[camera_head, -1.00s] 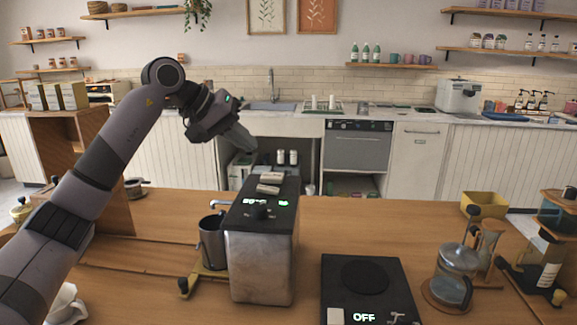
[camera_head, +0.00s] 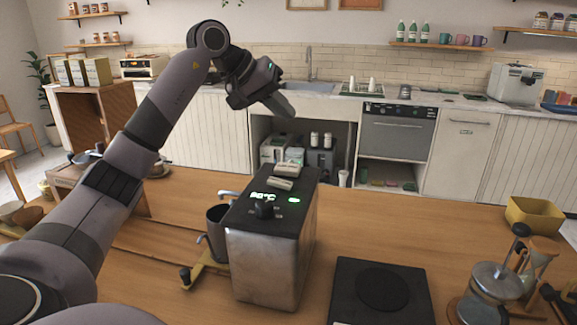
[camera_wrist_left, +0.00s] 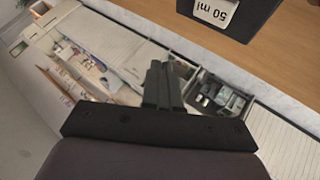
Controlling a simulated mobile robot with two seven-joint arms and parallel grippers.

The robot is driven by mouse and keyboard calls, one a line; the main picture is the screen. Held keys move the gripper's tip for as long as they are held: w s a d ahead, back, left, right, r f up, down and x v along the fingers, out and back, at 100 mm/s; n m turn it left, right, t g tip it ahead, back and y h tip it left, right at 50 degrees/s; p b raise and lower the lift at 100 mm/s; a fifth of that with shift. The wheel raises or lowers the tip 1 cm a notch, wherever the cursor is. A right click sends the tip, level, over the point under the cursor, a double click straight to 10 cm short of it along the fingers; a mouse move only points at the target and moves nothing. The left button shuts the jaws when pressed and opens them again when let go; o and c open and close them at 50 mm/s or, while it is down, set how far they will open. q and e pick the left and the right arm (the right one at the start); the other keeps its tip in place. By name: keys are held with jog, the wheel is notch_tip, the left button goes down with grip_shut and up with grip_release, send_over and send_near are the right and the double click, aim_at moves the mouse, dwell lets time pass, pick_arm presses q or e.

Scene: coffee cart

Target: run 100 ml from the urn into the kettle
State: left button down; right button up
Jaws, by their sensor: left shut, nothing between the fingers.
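The urn (camera_head: 268,262), a steel box with a black top and a green lit display, stands on the wooden counter. My left gripper (camera_head: 284,104) is shut and empty, raised above and beyond the urn, touching nothing. In the left wrist view its closed fingers (camera_wrist_left: 164,86) show, with a black part labelled "50 ml" (camera_wrist_left: 235,20) at the top edge. My right gripper is out of view.
A black hot plate (camera_head: 381,290) lies right of the urn. A glass press (camera_head: 490,292) and a yellow bin (camera_head: 535,216) stand farther right. The counter behind the hot plate is clear.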

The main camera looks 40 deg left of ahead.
pick_arm(q)
jog(key=f, duration=0.1)
jog(key=b, duration=0.5)
send_over(283, 167)
notch_tip(283, 167, down, 6)
jog(key=shift+w, duration=0.1)
jog(key=shift+f+b, duration=0.7)
jog(key=shift+f, duration=0.25)
jog(key=shift+f, duration=0.1)
dwell(1.0)
jog(key=shift+f, duration=0.3)
jog(key=shift+f+b, duration=0.6)
jog(key=shift+f, duration=0.05)
dwell(0.6)
dwell(0.4)
jog(key=shift+r+p, duration=1.05)
jog(key=shift+p, duration=0.05)
